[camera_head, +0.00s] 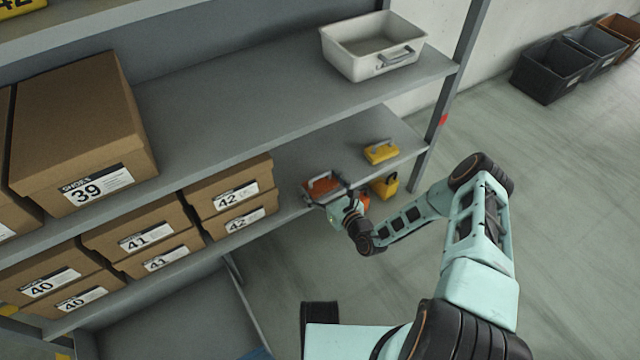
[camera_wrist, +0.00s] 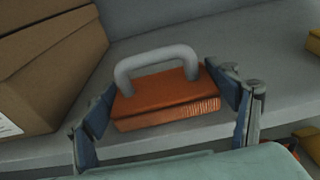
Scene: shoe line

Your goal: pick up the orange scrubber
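The orange scrubber (camera_wrist: 165,100), a block with a grey arched handle, rests flat on the middle shelf (camera_head: 300,160), beside the shoe boxes. In the head view the scrubber (camera_head: 322,186) is partly covered by my gripper (camera_head: 328,194). In the wrist view my gripper (camera_wrist: 165,100) is spread wide, with one finger on the left and one on the right of the block. The fingertips are very close to its sides. I cannot tell if they touch it.
A shoe box (camera_wrist: 50,65) stands close to the left of the scrubber. A yellow scrubber (camera_head: 380,151) lies further right on the same shelf. Another yellow object (camera_head: 386,186) is lower down. A white bin (camera_head: 372,62) stands on the shelf above. A shelf post (camera_head: 437,125) rises at the right.

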